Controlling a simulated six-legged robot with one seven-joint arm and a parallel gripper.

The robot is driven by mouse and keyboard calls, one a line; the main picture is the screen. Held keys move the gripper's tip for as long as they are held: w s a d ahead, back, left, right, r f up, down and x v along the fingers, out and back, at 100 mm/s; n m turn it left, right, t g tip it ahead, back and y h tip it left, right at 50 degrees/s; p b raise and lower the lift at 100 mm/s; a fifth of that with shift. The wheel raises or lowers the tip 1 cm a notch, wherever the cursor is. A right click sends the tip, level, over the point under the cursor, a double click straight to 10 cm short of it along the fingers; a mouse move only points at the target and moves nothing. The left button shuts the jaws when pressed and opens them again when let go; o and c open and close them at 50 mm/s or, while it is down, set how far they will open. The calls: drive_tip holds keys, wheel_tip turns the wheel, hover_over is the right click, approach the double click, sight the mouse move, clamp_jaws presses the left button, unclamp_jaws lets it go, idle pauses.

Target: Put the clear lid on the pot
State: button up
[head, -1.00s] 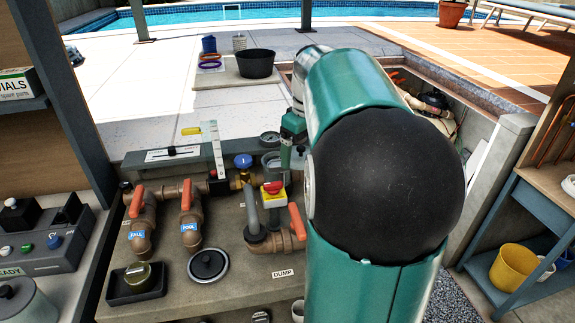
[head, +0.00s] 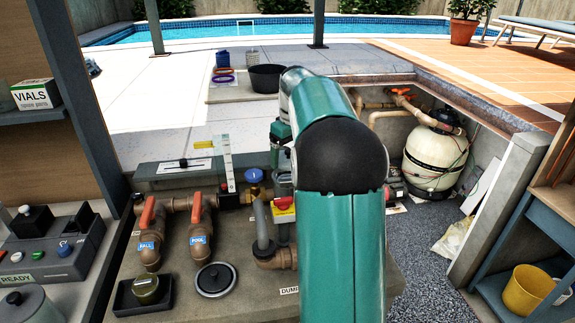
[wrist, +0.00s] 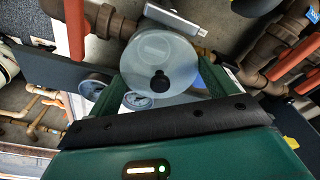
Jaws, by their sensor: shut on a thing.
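My gripper (wrist: 165,75) is shut on the clear lid (wrist: 160,52), a round, translucent disc with a small black knob. The green fingers lie on either side of it in the wrist view. In the head view my arm covers much of the gripper (head: 283,160), which hangs over the back of the pipework beside the yellow-and-red switch.
Orange-handled valves (head: 197,212) and a blue-knobbed valve (head: 254,178) stand close to my gripper. A clear upright tube (head: 227,160) stands left of it. Gauges (wrist: 138,100) show beyond the fingers. A sand filter (head: 432,158) stands at the right, and a black tub (head: 267,78) behind.

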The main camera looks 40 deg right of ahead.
sight(287, 162)
drive_tip(key=shift+w+d+f, duration=0.25)
drive_tip(key=shift+w+f, duration=0.1)
drive_tip(key=shift+f, duration=0.15)
drive_tip(key=shift+w+d+f, duration=0.2)
drive_tip(key=shift+w+f, duration=0.15)
drive_tip(key=shift+f, duration=0.15)
wheel_tip(287, 162, down, 2)
drive_tip(key=shift+w+f, duration=0.15)
drive_tip(key=shift+f, duration=0.45)
drive_tip(key=shift+f, duration=0.15)
drive_tip(key=shift+f, duration=0.45)
